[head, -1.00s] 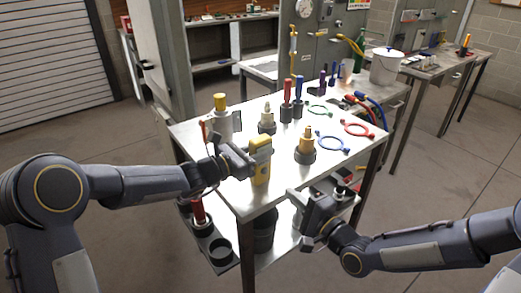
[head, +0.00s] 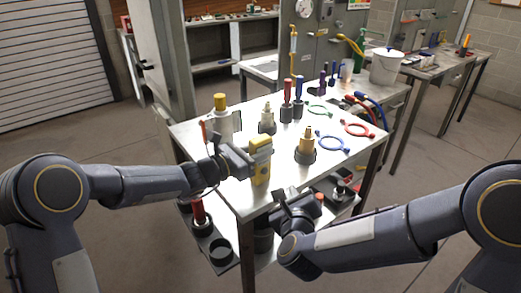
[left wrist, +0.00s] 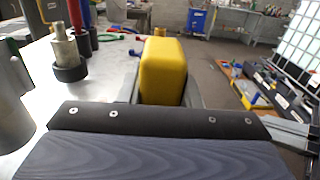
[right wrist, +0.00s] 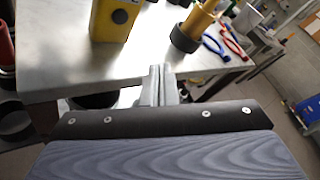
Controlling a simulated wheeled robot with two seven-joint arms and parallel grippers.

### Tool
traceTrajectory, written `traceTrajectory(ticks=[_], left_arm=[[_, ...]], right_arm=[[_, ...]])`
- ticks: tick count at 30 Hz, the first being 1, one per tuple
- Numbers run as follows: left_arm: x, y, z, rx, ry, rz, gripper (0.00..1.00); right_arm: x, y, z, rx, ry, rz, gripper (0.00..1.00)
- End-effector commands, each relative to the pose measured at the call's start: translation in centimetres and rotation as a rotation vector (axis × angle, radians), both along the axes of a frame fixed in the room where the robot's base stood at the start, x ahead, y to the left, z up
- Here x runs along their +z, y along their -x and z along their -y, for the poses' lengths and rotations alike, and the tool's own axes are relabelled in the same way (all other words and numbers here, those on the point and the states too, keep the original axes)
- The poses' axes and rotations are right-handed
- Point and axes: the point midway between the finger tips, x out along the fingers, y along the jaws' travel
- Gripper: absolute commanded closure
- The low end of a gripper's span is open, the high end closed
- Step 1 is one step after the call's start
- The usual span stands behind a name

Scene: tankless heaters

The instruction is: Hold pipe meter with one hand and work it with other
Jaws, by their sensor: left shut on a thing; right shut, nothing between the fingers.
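The yellow pipe meter (head: 261,163) is upright near the front edge of the steel table. My left gripper (head: 250,163) is shut on it from the left. The meter's rounded yellow body also shows between the fingers in the left wrist view (left wrist: 163,72). In the right wrist view the meter (right wrist: 113,18) shows a dark round button or knob on its face. My right gripper (head: 285,195) is shut and empty, just in front of and below the table edge, to the right of the meter and apart from it. Its closed fingers show in the right wrist view (right wrist: 160,85).
A brass fitting (head: 306,145) in a dark base stands right of the meter. A yellow-capped canister (head: 221,120) stands behind it. Cups and a red tool (head: 198,210) sit below at left.

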Motion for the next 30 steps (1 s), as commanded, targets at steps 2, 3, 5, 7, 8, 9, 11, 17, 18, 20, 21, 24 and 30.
traceTrajectory(ticks=[2, 3, 5, 7, 8, 9, 11, 17, 18, 20, 21, 24, 30], left_arm=[[0.0, 0.0, 0.0, 0.001, -0.001, -0.001, 0.98], [0.0, 0.0, 0.0, 0.0, -0.001, -0.001, 0.98], [0.0, 0.0, 0.0, 0.0, -0.001, -0.001, 0.98], [0.0, 0.0, 0.0, 0.0, 0.0, 0.0, 0.98], [0.0, 0.0, 0.0, 0.0, 0.0, 0.0, 0.98], [0.0, 0.0, 0.0, 0.0, 0.0, 0.0, 0.98], [0.0, 0.0, 0.0, 0.0, 0.0, 0.0, 0.98], [0.0, 0.0, 0.0, 0.0, 0.0, 0.0, 0.98], [0.0, 0.0, 0.0, 0.0, 0.0, 0.0, 0.98], [0.0, 0.0, 0.0, 0.0, 0.0, 0.0, 0.98], [0.0, 0.0, 0.0, 0.0, 0.0, 0.0, 0.98], [0.0, 0.0, 0.0, 0.0, 0.0, 0.0, 0.98], [0.0, 0.0, 0.0, 0.0, 0.0, 0.0, 0.98]], right_arm=[[0.0, 0.7, -0.1, -0.052, -0.043, -0.02, 1.0], [0.0, 1.0, 0.0, -0.074, -0.061, -0.029, 1.0], [-0.1, 1.3, 0.1, -0.101, -0.081, -0.04, 1.0], [-0.2, 1.4, 0.1, -0.121, -0.094, -0.048, 1.0], [-0.2, 1.4, 0.1, -0.126, -0.098, -0.05, 1.0], [-0.2, 1.3, 0.0, -0.13, -0.1, -0.052, 1.0], [-0.2, 0.9, -0.2, -0.131, -0.102, -0.052, 1.0], [-0.3, -1.1, -1.7, -0.13, -0.101, -0.052, 1.0], [-0.3, -1.6, -2.1, -0.131, -0.102, -0.052, 1.0], [-0.3, -2.3, -2.6, -0.13, -0.101, -0.053, 1.0], [-0.3, -2.8, -2.9, -0.13, -0.101, -0.053, 1.0], [-0.3, -3.8, -3.7, -0.13, -0.101, -0.052, 1.0], [-0.3, -5.2, -4.6, -0.13, -0.1, -0.052, 1.0]])
